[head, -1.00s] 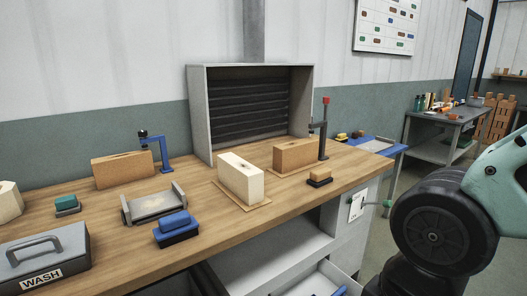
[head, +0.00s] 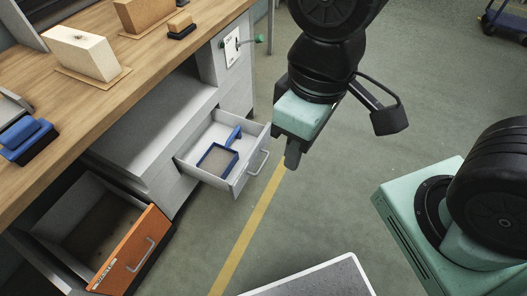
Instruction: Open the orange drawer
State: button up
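The orange drawer (head: 131,252) is at the lower left of the head view, under the workbench. It stands open, with its orange front out from the cabinet and its inside showing, which looks empty. A metal handle (head: 143,255) is on its front. My gripper (head: 292,157) hangs over the floor, right of the cabinet and well apart from the orange drawer. It points down and touches nothing that I can see. Its fingers are seen edge-on and dark, so their opening does not show.
A grey drawer (head: 246,175) also stands open, with a blue-framed item (head: 217,160) inside, between the orange drawer and my gripper. The wooden bench top (head: 110,97) holds blocks and a blue brush (head: 27,137).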

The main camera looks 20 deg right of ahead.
aim_at(104, 235)
jog(key=u, duration=1.45)
